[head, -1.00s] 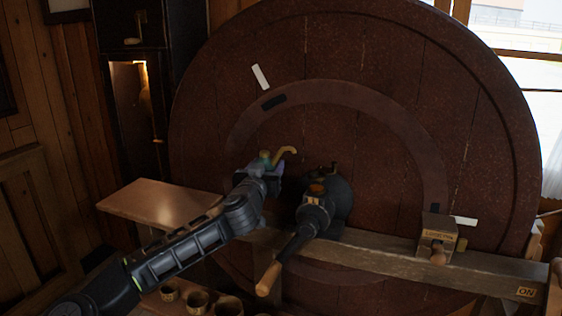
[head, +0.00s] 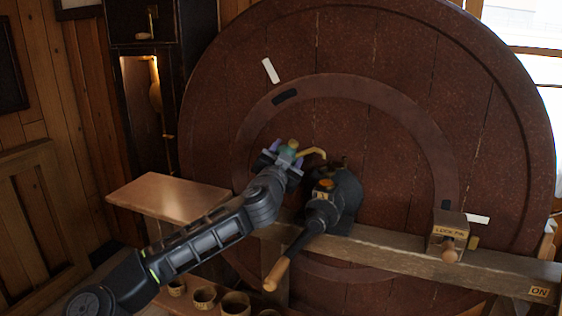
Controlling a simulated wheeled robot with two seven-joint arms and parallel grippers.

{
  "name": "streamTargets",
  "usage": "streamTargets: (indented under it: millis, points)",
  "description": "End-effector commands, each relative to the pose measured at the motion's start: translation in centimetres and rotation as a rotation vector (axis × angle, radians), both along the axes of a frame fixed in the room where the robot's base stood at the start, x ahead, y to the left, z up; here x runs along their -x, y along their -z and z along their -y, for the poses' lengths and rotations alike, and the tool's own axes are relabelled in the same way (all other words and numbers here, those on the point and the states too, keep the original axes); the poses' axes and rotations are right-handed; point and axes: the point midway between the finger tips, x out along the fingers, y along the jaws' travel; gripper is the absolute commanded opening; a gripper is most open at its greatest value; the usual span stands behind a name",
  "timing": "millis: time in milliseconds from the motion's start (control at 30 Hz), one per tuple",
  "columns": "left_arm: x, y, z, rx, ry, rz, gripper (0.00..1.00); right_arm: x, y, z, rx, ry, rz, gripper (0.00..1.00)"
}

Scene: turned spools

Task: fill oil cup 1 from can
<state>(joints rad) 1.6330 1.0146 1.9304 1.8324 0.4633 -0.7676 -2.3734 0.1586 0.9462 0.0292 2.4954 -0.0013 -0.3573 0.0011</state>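The oil can (head: 289,150) is a small greenish and brass-coloured can with a thin bent yellow spout (head: 315,152) pointing right. My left gripper (head: 286,155) has its fingers on either side of the can and appears shut on it, in front of the big wheel. The dark hub housing (head: 342,192) is just to the right and below. Small fittings (head: 335,163) show on top of it, but I cannot tell which is oil cup 1. The spout tip is near these fittings, with a small gap in the picture. My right gripper is not in view.
A large dark red wheel (head: 400,100) fills the background. A wooden beam (head: 400,255) crosses in front, carrying a lock pin block (head: 449,232). A wood-handled crank (head: 278,273) juts forward from the hub. A shelf (head: 165,197) is at left; several small pots (head: 204,297) stand below.

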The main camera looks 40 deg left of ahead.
Motion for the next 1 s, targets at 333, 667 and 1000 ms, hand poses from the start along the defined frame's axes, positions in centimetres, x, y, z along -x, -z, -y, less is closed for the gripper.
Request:
streamTargets:
  millis: [333,667,1000]
  points:
    - [-0.3,-1.8,1.0,-0.272,-0.002,-0.093,0.00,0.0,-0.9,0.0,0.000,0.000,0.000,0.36]
    - [-0.3,-1.6,1.0,-0.285,0.000,-0.097,0.00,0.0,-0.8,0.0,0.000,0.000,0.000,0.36]
    - [-0.3,-1.6,1.0,-0.283,0.000,-0.097,0.00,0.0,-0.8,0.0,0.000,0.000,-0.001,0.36]
